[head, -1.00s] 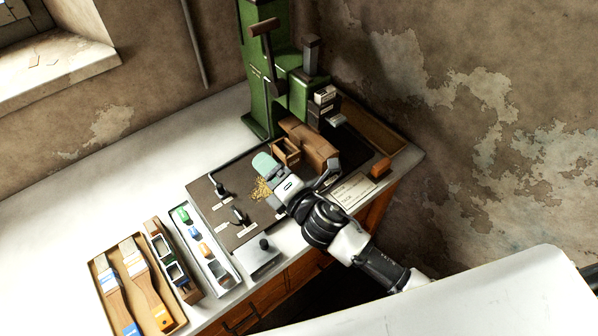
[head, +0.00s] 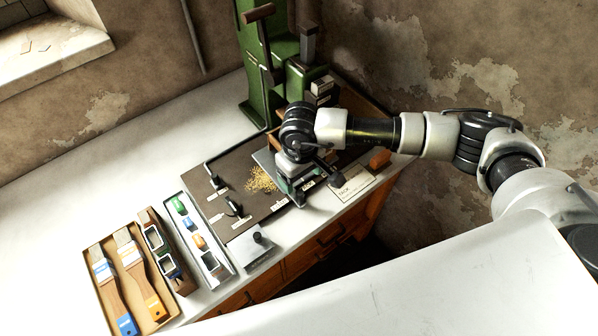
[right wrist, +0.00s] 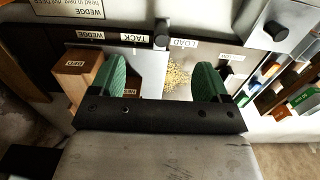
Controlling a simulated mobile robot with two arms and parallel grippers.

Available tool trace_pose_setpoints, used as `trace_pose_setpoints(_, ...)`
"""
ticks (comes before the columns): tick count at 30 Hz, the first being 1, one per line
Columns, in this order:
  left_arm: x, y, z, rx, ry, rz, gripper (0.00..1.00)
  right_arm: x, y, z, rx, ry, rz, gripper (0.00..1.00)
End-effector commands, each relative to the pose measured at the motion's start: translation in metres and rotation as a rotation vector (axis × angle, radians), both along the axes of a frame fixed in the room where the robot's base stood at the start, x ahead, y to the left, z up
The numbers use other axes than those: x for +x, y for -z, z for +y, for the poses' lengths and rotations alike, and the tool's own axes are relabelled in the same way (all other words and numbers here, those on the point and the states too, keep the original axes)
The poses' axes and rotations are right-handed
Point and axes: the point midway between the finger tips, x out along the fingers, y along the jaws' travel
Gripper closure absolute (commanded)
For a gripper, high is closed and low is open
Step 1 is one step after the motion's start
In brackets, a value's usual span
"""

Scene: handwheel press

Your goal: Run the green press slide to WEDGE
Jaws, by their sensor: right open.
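The green press (head: 262,85) stands at the back of the bench against the wall, with a brown-ended lever on top. My right gripper (head: 291,188) hangs over the dark press bed. In the right wrist view it is open (right wrist: 160,80), with green finger pads spread above a light grey plate (right wrist: 150,75) and nothing between them. A black knob (right wrist: 161,34) stands at that plate's edge, between the TACK label (right wrist: 135,38) and the LOAD label (right wrist: 184,43). The WEDGE label (right wrist: 90,36) is further left. I cannot tell whether the fingers touch anything. My left gripper is not in view.
A wooden block marked BED (right wrist: 75,75) is close beside the left finger. Yellow bits (head: 261,179) lie on the bed. A brush tray (head: 108,307) and a tray of coloured pieces (head: 220,268) are at the left. The left bench top is clear.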

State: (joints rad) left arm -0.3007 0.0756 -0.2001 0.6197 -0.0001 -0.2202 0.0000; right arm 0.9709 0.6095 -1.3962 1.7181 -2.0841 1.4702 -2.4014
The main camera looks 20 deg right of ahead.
Motion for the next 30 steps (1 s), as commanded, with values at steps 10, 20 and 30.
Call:
trace_pose_setpoints(10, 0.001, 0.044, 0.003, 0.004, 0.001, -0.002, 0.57, 0.000, 0.068, 0.001, 0.004, 0.003, 0.003, 0.23)
trace_pose_setpoints(20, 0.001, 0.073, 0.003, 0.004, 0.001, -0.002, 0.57, 0.000, 0.093, 0.001, 0.006, 0.004, 0.001, 0.23)
trace_pose_setpoints(30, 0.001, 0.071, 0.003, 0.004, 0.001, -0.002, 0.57, -0.001, 0.091, 0.001, 0.007, 0.004, 0.002, 0.42)
